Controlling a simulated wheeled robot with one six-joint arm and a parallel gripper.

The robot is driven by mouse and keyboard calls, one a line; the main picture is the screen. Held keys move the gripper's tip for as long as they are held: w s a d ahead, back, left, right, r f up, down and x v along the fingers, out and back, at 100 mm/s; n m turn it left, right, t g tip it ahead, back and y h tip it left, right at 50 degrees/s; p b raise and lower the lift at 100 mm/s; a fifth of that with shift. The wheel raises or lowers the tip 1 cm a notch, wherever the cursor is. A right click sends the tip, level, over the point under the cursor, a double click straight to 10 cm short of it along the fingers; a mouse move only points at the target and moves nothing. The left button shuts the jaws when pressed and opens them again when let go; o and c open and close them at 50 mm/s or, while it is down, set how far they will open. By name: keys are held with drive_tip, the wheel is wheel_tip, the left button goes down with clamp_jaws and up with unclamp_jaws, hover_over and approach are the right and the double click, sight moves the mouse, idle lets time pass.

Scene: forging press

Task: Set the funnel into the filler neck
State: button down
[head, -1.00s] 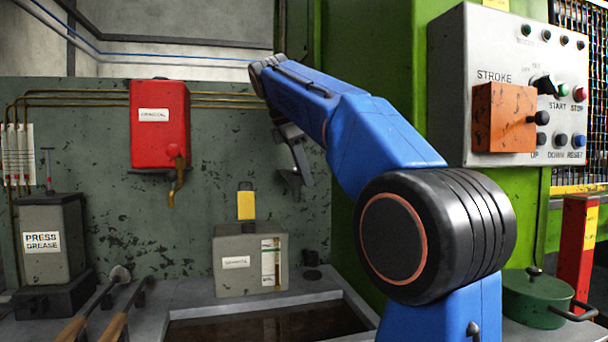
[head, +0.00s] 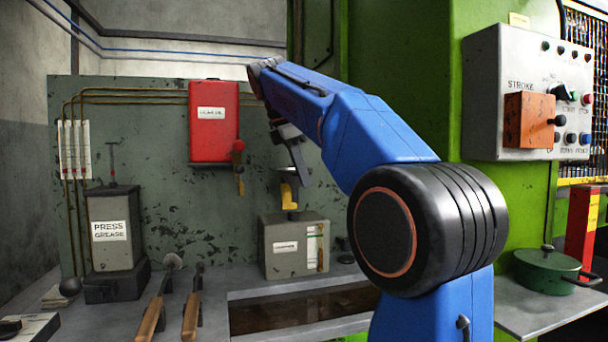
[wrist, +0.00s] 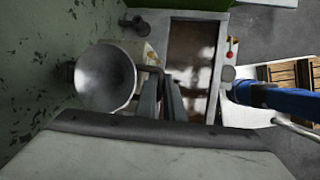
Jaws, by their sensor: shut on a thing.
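The funnel (wrist: 105,77) is a grey metal cone, seen from above with its wide mouth up in the wrist view. My gripper (wrist: 163,95) is shut on its right-hand side. In the head view the funnel (head: 286,174) hangs below my gripper, overlapping a yellow upright piece (head: 289,197) above the grey tank (head: 284,247). The tank has a white label and a level gauge. A dark stub on its top, under the yellow piece, looks like the filler neck (head: 294,215). The funnel is above the tank top; its spout cannot be made out.
A red container (head: 213,125) with a brass tap hangs on the wall panel to the left. A press grease pot (head: 112,235) and tools stand left on the bench. An open trough (head: 300,308) lies in front of the tank. A green pot (head: 547,270) stands right.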

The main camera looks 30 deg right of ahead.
drive_tip(key=shift+w+d+f, duration=0.2)
drive_tip(key=shift+w+f, duration=0.25)
drive_tip(key=shift+f, duration=0.2)
drive_tip(key=shift+w+d+f, duration=0.15)
drive_tip(key=shift+w+f, duration=0.3)
drive_tip(key=shift+f, duration=2.4)
idle(1.2)
drive_tip(key=c, duration=1.8)
unclamp_jaws()
drive_tip(key=shift+w, duration=0.1)
drive_tip(key=shift+r, duration=0.1)
